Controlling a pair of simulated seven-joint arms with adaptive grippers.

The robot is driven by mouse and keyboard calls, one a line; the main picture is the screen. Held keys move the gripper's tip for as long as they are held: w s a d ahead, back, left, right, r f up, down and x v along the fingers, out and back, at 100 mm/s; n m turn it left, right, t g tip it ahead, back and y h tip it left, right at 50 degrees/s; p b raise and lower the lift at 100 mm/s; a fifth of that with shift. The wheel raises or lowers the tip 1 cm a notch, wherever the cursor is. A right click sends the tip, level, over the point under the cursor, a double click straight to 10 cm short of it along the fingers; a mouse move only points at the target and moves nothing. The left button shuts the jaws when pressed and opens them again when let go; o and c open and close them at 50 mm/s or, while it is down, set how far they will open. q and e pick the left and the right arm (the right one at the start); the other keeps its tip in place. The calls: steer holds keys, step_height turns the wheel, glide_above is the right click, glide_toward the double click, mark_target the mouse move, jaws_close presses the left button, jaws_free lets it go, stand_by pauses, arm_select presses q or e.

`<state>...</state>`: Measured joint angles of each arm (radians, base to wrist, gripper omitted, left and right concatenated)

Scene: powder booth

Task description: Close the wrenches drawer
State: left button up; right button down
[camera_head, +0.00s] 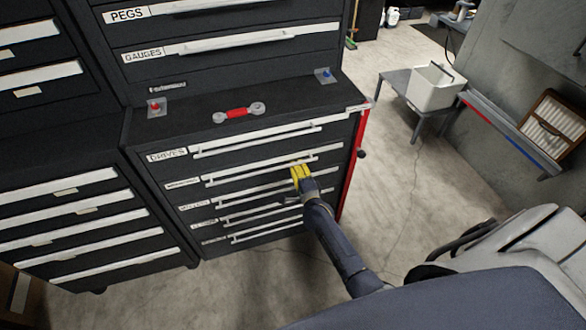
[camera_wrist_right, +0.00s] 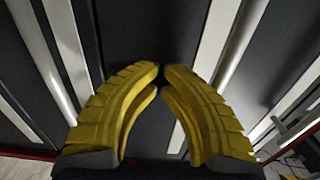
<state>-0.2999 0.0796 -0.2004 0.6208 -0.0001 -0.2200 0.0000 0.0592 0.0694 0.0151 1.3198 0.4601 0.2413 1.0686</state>
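The lower black tool chest (camera_head: 150,128) has a stack of drawers with white handle bars. The top label reads DRIVES; the labels below are too small to read surely, so I cannot tell which is the wrenches drawer. No drawer clearly stands out from the chest front. My right gripper (camera_head: 299,172), with yellow fingers, is at the right half of the drawer fronts, near the second and third handles; contact cannot be told. In the right wrist view its fingertips (camera_wrist_right: 161,68) meet or nearly meet, with nothing between them. My left gripper is out of view.
A red-handled wrench (camera_head: 238,113) lies on the chest top, below the upper drawers marked PEGS and GAUGES. Another drawer cabinet (camera_head: 85,222) stands at left. A white bin (camera_head: 432,88) sits on a grey bench at right. The floor (camera_head: 395,190) right of the chest is clear.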

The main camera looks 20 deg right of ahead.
steer(key=shift+d+r, duration=0.1)
steer(key=shift+r, duration=0.05)
steer(key=s+a, duration=0.2)
steer(key=s, duration=1.2)
steer(key=s+a+f+n+g+y, duration=0.1)
steer(key=s+a+f+n+g, duration=0.3)
steer(key=f, duration=0.6)
steer(key=s+d+f+n+g+y, duration=0.1)
steer(key=s+f+n, duration=0.45)
steer(key=f, duration=0.35)
steer(key=s+a+f+n+g+y, duration=0.1)
steer(key=s+a+f+n+g, duration=0.3)
steer(key=f, duration=0.6)
steer(key=s+d+f+n+g, duration=0.1)
steer(key=s+f, duration=0.4)
steer(key=s, duration=0.6)
steer(key=s+d+f+n+g, duration=0.1)
steer(key=s+f+n+g, duration=0.3)
steer(key=s, duration=0.7)
steer(key=s+d+f+n+g, duration=0.1)
steer(key=s+f+n, duration=0.3)
steer(key=s+f, duration=0.4)
steer(key=s+g, duration=0.1)
steer(key=s, duration=0.3)
steer(key=shift+d+h, duration=0.3)
steer(key=shift+h, duration=0.1)
steer(key=shift+f+n, duration=0.1)
steer(key=shift+n, duration=0.15)
